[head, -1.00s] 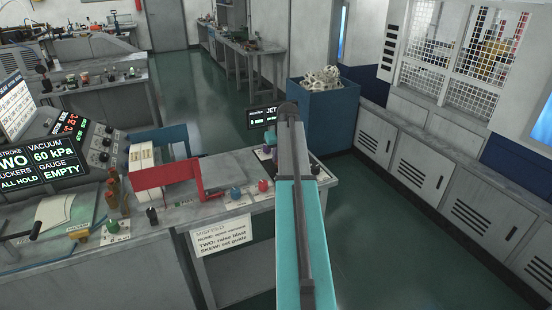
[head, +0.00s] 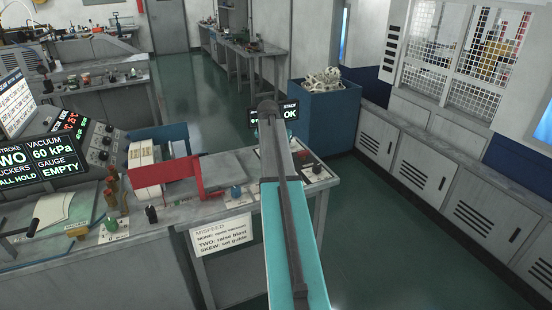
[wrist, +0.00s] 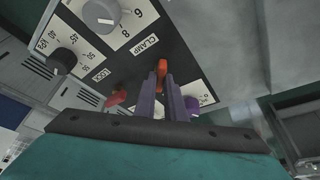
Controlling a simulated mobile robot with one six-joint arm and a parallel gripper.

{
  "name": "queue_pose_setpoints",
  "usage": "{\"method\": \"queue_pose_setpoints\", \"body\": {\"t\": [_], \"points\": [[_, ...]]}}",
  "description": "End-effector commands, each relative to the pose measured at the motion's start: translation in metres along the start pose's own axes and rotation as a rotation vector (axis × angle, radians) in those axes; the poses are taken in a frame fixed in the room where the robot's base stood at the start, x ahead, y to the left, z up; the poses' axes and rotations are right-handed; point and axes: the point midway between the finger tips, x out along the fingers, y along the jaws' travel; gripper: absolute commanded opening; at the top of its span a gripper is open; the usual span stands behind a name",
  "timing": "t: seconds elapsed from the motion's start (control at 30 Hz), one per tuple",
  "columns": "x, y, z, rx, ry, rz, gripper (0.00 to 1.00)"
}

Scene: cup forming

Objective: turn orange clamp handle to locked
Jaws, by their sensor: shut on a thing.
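In the wrist view, the orange clamp handle (wrist: 161,69) stands out between the tips of my purple gripper fingers (wrist: 163,84). My gripper is shut on it. The handle lies beside the CLAMP label (wrist: 139,47) on a dark panel; a LOCK label (wrist: 101,75) lies farther left. The fingers hide the handle's lower part and its pivot, so I cannot tell whether it sits at its locked mark. In the head view, my arm hides the gripper and the handle.
A red knob (wrist: 117,97) and a purple knob (wrist: 192,102) flank the fingers closely. A grey dial (wrist: 101,14) and black knob (wrist: 62,60) are farther up. In the head view, a red bracket (head: 178,175) stands on the bench (head: 240,165); a blue bin (head: 327,115) is behind.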

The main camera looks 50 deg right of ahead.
Motion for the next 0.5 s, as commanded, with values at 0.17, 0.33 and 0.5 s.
{"method": "queue_pose_setpoints", "body": {"t": [0.17, 0.33, 0.5], "points": [[0.0005, -0.01, -0.0007, 0.127, 0.002, 0.041, 0.0], [0.001, -0.011, -0.0015, 0.258, 0.001, 0.094, 0.0], [0.0013, -0.0126, -0.0023, 0.392, 0.002, 0.149, 0.0]]}}
